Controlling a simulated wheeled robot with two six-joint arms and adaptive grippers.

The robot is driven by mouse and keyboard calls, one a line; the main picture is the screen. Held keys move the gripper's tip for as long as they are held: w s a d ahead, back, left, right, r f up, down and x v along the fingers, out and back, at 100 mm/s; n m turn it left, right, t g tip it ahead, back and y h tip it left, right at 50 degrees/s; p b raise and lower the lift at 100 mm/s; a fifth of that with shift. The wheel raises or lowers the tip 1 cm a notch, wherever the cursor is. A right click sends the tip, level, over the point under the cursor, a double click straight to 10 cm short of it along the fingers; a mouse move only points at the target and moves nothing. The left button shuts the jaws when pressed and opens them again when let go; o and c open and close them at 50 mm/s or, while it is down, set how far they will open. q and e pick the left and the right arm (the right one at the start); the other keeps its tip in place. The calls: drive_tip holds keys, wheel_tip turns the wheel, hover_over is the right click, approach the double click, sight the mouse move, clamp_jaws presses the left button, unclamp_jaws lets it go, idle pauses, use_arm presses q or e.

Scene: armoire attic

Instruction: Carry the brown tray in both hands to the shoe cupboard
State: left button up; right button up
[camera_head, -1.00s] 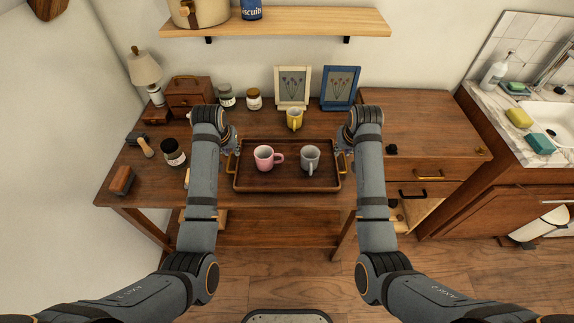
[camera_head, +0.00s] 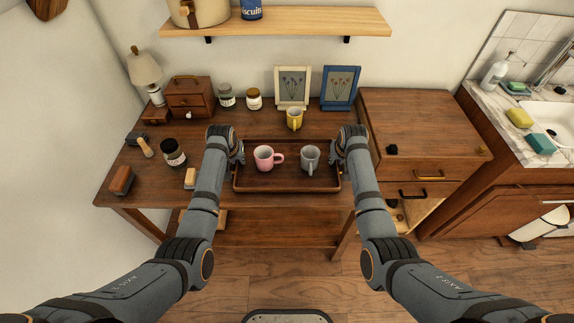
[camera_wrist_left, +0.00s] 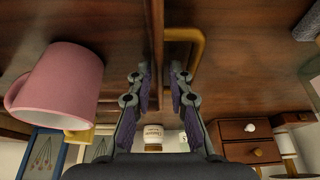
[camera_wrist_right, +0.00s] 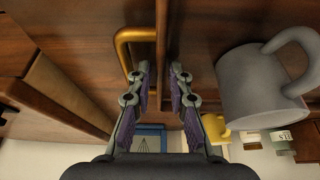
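The brown tray (camera_head: 287,183) lies flat on the wooden table. A pink mug (camera_head: 264,157) and a grey mug (camera_head: 310,158) stand in it. My left gripper (camera_head: 239,154) is at the tray's left side; in the left wrist view its fingers (camera_wrist_left: 160,78) are apart, on either side of the line of the tray wall (camera_wrist_left: 157,25) and near the brass handle (camera_wrist_left: 196,42). My right gripper (camera_head: 338,154) is at the right side, its fingers (camera_wrist_right: 161,78) likewise apart near the other handle (camera_wrist_right: 123,45). The likely shoe cupboard (camera_head: 415,115) stands right of the table, its top mostly bare.
A yellow mug (camera_head: 294,118) and two picture frames (camera_head: 341,90) stand behind the tray. Jars (camera_head: 173,152), a brush (camera_head: 190,178) and a small drawer box (camera_head: 190,98) are on the left. A small dark object (camera_head: 392,149) sits on the cupboard. A shelf (camera_head: 290,22) hangs above.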

use_arm(q)
clamp_jaws()
use_arm(e)
clamp_jaws()
use_arm(q)
drive_tip(key=shift+r, duration=0.1)
use_arm(e)
drive_tip(key=shift+r, duration=0.15)
